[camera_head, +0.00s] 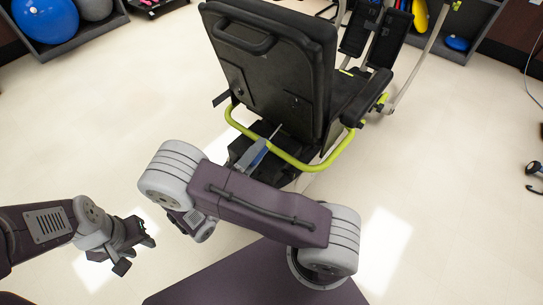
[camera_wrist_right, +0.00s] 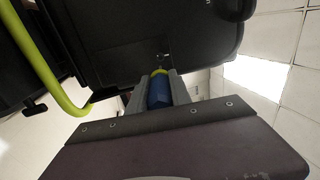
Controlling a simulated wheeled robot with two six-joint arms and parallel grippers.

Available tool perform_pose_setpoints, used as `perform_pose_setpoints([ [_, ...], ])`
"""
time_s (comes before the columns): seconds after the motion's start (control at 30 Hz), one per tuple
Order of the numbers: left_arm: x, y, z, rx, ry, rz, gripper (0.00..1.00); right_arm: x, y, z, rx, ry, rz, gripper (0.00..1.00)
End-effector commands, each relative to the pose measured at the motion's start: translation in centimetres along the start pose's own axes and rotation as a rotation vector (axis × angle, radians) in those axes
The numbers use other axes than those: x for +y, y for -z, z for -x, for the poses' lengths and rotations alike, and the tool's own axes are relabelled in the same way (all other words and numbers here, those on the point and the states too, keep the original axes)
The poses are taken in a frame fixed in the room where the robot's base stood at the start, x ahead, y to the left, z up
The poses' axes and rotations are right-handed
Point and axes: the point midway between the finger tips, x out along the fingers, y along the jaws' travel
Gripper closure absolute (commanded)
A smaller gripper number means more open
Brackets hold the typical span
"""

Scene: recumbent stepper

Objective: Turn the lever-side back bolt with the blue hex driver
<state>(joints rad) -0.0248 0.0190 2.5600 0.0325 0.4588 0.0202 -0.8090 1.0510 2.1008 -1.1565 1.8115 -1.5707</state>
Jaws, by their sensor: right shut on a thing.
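The blue hex driver (camera_wrist_right: 159,90) is between the two grey fingers of my right gripper (camera_wrist_right: 160,92), which is shut on its handle. A yellow band shows at the handle's far end, and its tip points at the lower part of the black seat back (camera_wrist_right: 150,25). The driver (camera_head: 258,152) also shows in the head view, under the back of the seat (camera_head: 268,65). My left gripper (camera_head: 136,254) is open and empty, low at the left.
A lime-green tube (camera_head: 300,163) curves around the seat's rear, close to my right gripper. A black lever (camera_wrist_right: 34,107) sticks out beside the tube. Shelves with balls (camera_head: 46,18) stand at the back left.

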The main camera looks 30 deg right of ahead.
Motion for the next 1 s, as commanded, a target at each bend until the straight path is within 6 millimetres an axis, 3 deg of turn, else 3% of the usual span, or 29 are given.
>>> perform_pose_setpoints([
  [0.27,0.0,0.0,0.3,0.000,0.000,0.000,0.64,-0.2,0.0,-0.1,0.002,-0.001,0.000,1.00],
  [0.43,0.0,0.2,1.6,0.000,0.000,0.000,0.64,-0.5,-0.5,-0.1,0.005,0.000,-0.003,1.00],
  [1.0,0.1,0.5,5.0,0.000,0.000,0.000,0.64,-0.3,-0.4,-5.4,0.007,-0.001,-0.003,1.00],
])
